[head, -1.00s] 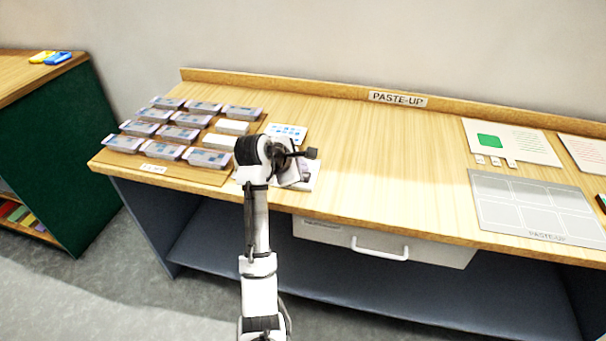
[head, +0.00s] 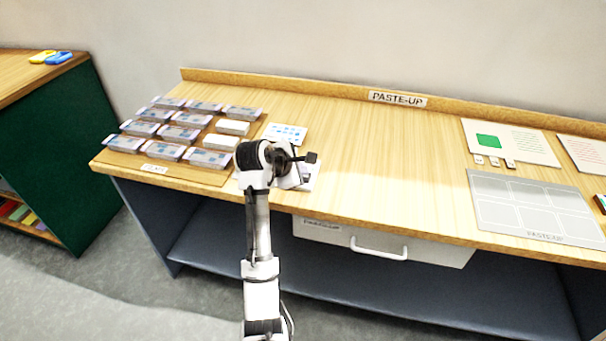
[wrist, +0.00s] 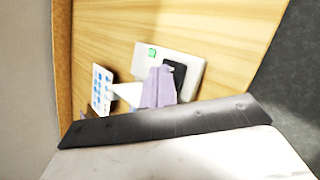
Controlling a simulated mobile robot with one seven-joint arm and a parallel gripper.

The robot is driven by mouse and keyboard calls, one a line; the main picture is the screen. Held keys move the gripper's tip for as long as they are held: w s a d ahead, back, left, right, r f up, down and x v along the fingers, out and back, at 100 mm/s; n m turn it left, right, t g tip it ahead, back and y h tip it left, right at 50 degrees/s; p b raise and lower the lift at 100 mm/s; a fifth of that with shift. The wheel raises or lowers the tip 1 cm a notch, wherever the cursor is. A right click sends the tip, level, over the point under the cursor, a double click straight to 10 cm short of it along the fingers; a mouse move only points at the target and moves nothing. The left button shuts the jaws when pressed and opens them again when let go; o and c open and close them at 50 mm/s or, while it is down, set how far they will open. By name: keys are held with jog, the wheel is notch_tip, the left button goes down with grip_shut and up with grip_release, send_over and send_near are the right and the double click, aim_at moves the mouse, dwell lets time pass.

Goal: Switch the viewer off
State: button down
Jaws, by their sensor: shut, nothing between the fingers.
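The viewer looks to be the white flat device at the bench's front edge. In the wrist view the viewer (wrist: 187,62) has a small green patch near one end and a black square on its face. In the head view most of the viewer (head: 313,172) is hidden behind my gripper (head: 290,174). In the wrist view my gripper (wrist: 160,72) shows as pale lavender fingers, closed together with nothing between them. Their tips overlap the viewer beside the black square. I cannot tell whether they touch it.
A card with blue pictures (head: 285,134) lies just behind the viewer. Several stacks of slides (head: 180,133) fill a board at left. A grey paste-up plate (head: 540,208) and sheets (head: 512,141) lie at right. The bench middle is clear. A drawer (head: 440,252) sits below.

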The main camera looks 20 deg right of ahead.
jog(key=shift+f, duration=0.15)
jog(key=shift+p, duration=0.3)
jog(key=shift+r+p, duration=0.7)
jog(key=shift+p, duration=0.3)
notch_tip(320, 180, up, 4)
jog(key=p, duration=0.6)
jog(key=shift+r, duration=1)
jog(key=shift+d, duration=0.1)
